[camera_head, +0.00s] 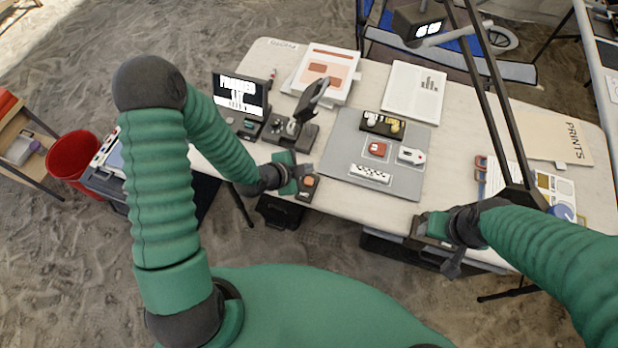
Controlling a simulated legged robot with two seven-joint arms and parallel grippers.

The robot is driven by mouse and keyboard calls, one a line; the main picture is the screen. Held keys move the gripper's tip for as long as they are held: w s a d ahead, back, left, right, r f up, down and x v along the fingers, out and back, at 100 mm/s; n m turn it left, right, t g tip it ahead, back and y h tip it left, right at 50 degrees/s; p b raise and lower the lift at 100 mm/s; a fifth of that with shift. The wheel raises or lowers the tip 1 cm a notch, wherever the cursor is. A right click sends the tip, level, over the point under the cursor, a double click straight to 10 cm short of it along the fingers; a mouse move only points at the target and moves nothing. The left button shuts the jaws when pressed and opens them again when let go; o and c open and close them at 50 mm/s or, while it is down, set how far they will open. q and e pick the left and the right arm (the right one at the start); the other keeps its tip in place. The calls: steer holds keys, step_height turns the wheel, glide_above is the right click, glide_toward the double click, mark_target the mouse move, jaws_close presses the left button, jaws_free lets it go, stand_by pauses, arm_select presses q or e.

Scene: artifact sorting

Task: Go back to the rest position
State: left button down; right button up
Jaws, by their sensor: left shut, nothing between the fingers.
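My left arm comes in from the left, and its gripper (293,180) is at the table's front edge. It is shut and empty, beside a small dark box with an orange button (309,181); I cannot tell whether they touch. My right arm comes in from the right, and its gripper (436,228) is at the front edge further right. Its fingers are too small and partly hidden to tell whether they are open or shut. The white table (342,203) stands in front of me.
A grey mat (342,133) with several small items lies mid-table. A small screen (240,97) and devices stand left, papers (413,92) lie behind. A dark lamp arm (492,100) rises at right. A red bucket (75,155) stands on the sandy floor at left.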

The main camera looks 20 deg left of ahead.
stand_by(0.5)
arm_select(q)
steer(key=s+a+r+n+g+y, duration=0.2)
steer(key=s+r+n, duration=0.4)
steer(key=s+n, duration=0.1)
steer(key=s+a+r+n+g+y, duration=0.2)
steer(key=s+a+r+n+g, duration=0.1)
steer(key=s+r+n, duration=0.3)
steer(key=shift+s+r+n+g, duration=0.3)
steer(key=shift+s+n, duration=0.2)
steer(key=shift+n, duration=0.1)
steer(key=shift+d, duration=0.2)
steer(key=shift+a, duration=0.15)
stand_by(0.6)
